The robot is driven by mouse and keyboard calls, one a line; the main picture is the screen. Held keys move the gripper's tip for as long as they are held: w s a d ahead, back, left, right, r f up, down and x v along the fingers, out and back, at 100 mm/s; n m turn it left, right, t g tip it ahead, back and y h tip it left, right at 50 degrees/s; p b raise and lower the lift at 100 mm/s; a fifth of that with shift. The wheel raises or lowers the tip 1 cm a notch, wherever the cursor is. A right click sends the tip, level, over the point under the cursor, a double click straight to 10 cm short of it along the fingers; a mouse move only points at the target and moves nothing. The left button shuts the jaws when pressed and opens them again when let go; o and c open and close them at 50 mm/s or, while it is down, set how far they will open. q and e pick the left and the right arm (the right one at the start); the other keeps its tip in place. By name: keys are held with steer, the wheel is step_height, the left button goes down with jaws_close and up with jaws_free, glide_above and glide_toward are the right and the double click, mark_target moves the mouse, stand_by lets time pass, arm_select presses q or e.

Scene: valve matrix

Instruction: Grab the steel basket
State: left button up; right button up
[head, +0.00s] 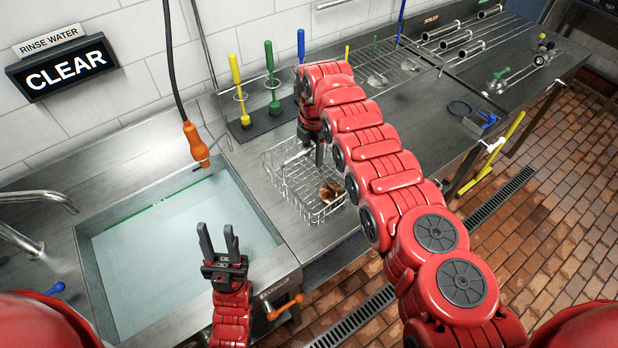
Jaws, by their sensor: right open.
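The steel basket (289,192) is a wire basket on the steel counter, just right of the sink. A brown item (330,191) lies inside it near its right side. My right gripper (314,151) points down at the basket's back part, its jaws apart. My red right arm hides some of the basket's right and back side. I cannot tell whether the fingers touch the wire. My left gripper (218,236) is open and empty, fingers pointing up, above the sink's front right part.
The sink (150,260) holds pale water. An orange-handled hanging hose (195,142) is above it. Yellow, green and blue-handled tools (272,75) stand behind the basket. A wire rack (385,68) and metal pipes (465,45) lie further right. A sign (62,68) reads CLEAR.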

steer(key=shift+d, duration=0.2)
steer(key=shift+c, duration=1.2)
steer(key=shift+s+a+r, duration=0.1)
steer(key=shift+s+a, duration=0.1)
steer(key=shift+a, duration=0.05)
steer(key=c, duration=0.5)
steer(key=shift+a, duration=0.15)
jaws_close()
